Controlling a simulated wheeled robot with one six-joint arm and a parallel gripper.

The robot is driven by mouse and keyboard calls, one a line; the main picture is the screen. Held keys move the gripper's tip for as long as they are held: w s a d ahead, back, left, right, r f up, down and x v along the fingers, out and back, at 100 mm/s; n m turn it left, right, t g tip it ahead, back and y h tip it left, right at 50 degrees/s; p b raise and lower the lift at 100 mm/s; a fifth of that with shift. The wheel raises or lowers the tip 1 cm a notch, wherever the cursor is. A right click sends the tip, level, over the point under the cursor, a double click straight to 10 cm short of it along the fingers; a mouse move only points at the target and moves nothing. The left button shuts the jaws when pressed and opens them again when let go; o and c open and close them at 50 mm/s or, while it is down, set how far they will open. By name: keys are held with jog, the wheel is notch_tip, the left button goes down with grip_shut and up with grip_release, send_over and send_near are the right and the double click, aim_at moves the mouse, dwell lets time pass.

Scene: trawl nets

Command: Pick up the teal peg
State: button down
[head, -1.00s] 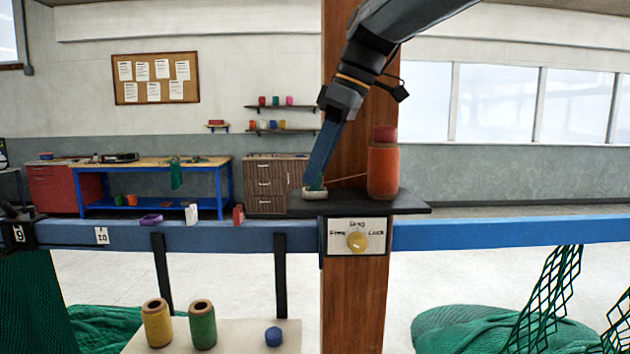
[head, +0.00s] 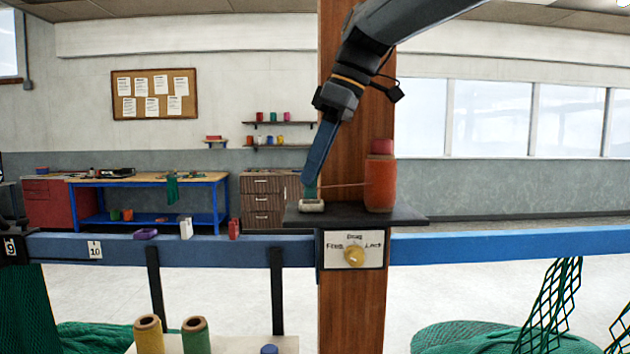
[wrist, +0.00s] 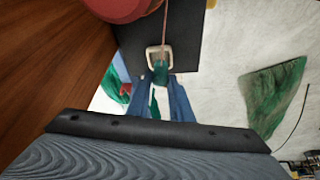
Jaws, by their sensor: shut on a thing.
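The teal peg (head: 310,191) stands upright, its lower end at the cream rectangular holder (head: 312,205) on the dark shelf. My gripper (head: 309,181) comes down from the upper right and is shut on the upper part of the peg. In the wrist view, the teal peg (wrist: 160,72) shows between my blue fingers (wrist: 162,88), partly inside the cream frame of the holder (wrist: 151,55). I cannot tell whether the peg's lower end is still within the holder.
An orange spool (head: 380,184) with a red top stands on the dark shelf (head: 410,215), just right of the holder. A thin line runs from it toward the peg. A wooden post (head: 372,130) rises behind. A dial panel (head: 354,250) hangs below the shelf.

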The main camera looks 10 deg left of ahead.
notch_tip(320, 180, up, 5)
jog(key=shift+r+b, duration=0.1)
jog(key=shift+b, duration=0.4)
jog(key=s+a+b, duration=0.2)
jog(key=s+a, duration=0.1)
jog(key=s, duration=0.6)
jog(key=s+a+b, duration=0.3)
jog(key=s, duration=0.6)
jog(key=shift+s+a, duration=0.25)
jog(key=shift+a, duration=0.15)
